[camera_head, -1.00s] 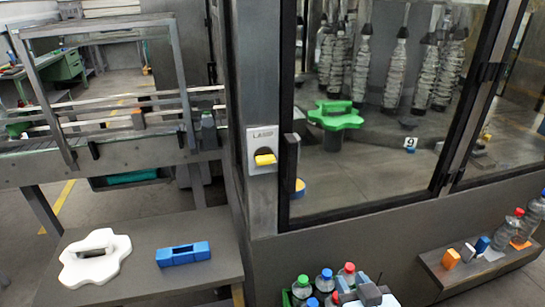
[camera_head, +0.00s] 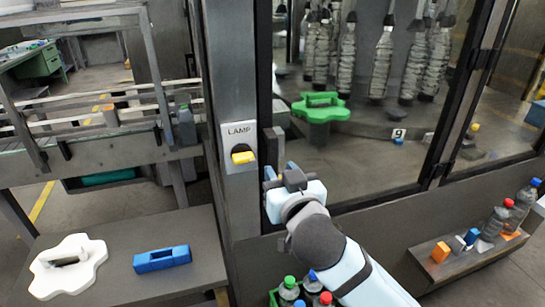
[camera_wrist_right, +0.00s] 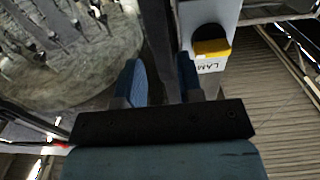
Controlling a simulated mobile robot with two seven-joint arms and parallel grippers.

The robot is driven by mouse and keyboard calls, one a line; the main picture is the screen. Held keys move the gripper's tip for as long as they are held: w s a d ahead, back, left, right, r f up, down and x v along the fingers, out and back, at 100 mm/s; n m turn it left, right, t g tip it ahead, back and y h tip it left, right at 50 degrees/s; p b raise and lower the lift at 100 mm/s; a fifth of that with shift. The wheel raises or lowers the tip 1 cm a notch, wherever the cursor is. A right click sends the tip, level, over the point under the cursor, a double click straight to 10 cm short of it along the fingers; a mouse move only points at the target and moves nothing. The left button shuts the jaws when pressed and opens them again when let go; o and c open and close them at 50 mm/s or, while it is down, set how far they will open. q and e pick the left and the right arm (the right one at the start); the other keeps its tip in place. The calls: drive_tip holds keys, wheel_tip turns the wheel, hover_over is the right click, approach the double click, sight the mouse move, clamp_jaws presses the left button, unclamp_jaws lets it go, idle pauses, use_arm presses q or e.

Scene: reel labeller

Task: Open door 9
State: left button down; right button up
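Door 9 is the glazed door with a dark frame (camera_head: 437,120); a small "9" label (camera_head: 398,133) shows through its glass. Its dark vertical handle (camera_head: 273,143) is on the door's left edge, beside the lamp switch. My right gripper (camera_head: 280,170) is at the lower end of the handle and hides part of it. In the right wrist view the two blue fingers (camera_wrist_right: 160,80) stand apart, with a dark upright bar (camera_wrist_right: 158,40) between or just beyond them. I cannot tell whether they touch it. The door looks closed. My left gripper is not in view.
The lamp switch (camera_head: 240,145) with a yellow knob is just left of the handle. A crate of bottles (camera_head: 275,297) stands below my right arm. A shelf (camera_head: 465,250) holds bottles and blocks at right.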

sight(274, 162)
drive_tip(key=x, duration=0.5)
drive_tip(key=shift+a+p, duration=0.1)
drive_tip(key=shift+p, duration=0.2)
clamp_jaws()
